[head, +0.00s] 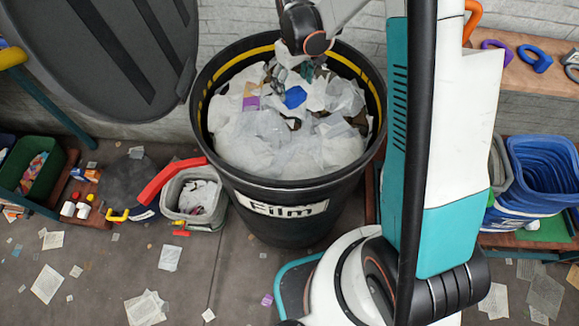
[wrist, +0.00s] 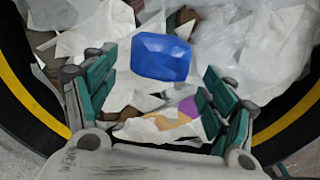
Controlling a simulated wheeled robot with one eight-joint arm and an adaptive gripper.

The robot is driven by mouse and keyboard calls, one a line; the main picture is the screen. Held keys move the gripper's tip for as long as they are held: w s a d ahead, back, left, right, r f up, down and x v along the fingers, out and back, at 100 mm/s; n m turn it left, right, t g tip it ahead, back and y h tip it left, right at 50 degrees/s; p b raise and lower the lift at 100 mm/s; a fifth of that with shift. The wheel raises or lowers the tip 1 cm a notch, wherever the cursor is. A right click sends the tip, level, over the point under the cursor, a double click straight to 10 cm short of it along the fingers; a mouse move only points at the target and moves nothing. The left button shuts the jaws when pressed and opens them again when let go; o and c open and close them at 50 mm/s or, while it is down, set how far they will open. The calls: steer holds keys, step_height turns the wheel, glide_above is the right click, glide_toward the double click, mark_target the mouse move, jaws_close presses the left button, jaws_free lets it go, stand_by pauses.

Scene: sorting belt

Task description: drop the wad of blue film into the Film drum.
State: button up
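The wad of blue film (head: 295,97) lies inside the Film drum (head: 283,209), a black barrel with a yellow band inside its rim and a "Film" label. The wad rests among crumpled white and clear film. In the wrist view the blue wad (wrist: 160,57) shows just beyond the space between the fingertips, with no finger seen touching it. My gripper (head: 300,72) is over the back part of the drum's opening, partly hidden by its own wrist. In the wrist view my gripper (wrist: 158,82) has its teal-padded fingers wide apart.
The drum's rim surrounds my gripper. A grey bin (head: 194,198) and a green crate (head: 40,165) stand to the left. Stacked blue tubs (head: 543,170) stand at the right. A wooden shelf (head: 520,95) with coloured rings is behind. Paper scraps litter the floor.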

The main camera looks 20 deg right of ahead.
steer(key=shift+r, duration=0.1)
stand_by(0.3)
step_height(320, 180, up, 12)
stand_by(0.5)
stand_by(0.3)
